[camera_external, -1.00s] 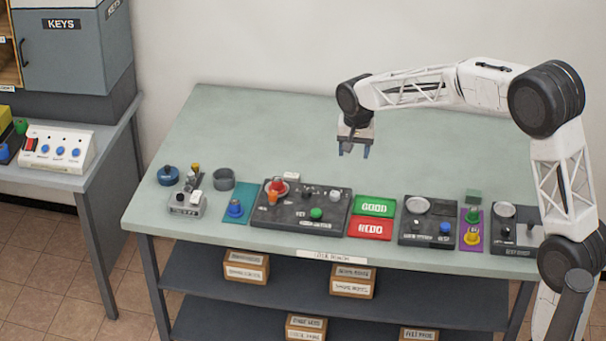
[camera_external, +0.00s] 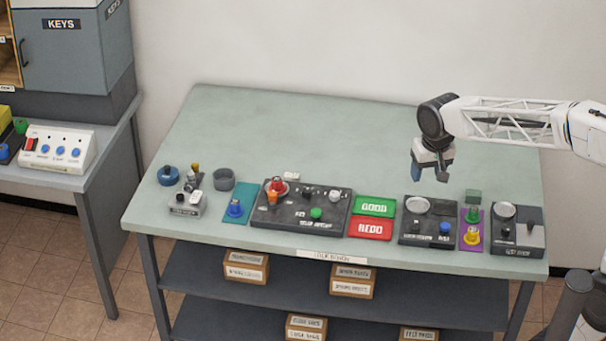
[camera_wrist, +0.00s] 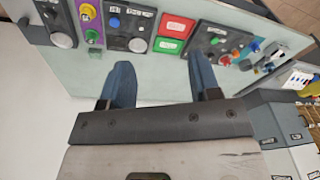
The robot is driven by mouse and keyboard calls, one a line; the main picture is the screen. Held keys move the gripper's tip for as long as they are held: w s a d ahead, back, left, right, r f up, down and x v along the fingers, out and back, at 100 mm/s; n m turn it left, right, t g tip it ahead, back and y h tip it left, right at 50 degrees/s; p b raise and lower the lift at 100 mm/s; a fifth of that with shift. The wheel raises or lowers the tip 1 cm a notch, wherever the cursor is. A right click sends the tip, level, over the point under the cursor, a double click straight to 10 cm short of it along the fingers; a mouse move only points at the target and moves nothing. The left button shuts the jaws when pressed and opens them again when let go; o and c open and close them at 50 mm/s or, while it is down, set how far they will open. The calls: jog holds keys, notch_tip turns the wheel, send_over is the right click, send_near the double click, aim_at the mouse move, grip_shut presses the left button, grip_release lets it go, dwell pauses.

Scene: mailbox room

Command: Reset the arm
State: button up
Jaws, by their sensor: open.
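My gripper (camera_external: 432,172) hangs above the right part of the green-topped bench (camera_external: 300,130), over bare surface just behind the dark panel with a round silver disc and a blue button (camera_external: 428,221). In the wrist view my gripper (camera_wrist: 160,85) shows two blue fingers spread apart with nothing between them. It appears clear of the bench top and touches none of the things on it.
Along the bench front stand a large dark panel with coloured knobs (camera_external: 300,222), green (camera_external: 374,206) and red (camera_external: 370,228) plates, a purple mat (camera_external: 471,238) and another dark panel (camera_external: 530,232). The back of the bench is clear. A side table (camera_external: 75,180) stands at left.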

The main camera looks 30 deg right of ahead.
jog(key=s+f+n, duration=0.1)
jog(key=s+f, duration=0.1)
jog(key=s, duration=0.9)
jog(key=s+d+f+n, duration=0.1)
jog(key=s+n, duration=0.1)
jog(key=s, duration=0.9)
jog(key=shift+f+n+t, duration=0.3)
jog(key=shift+f+t, duration=0.05)
jog(key=shift+t, duration=0.05)
dwell(0.8)
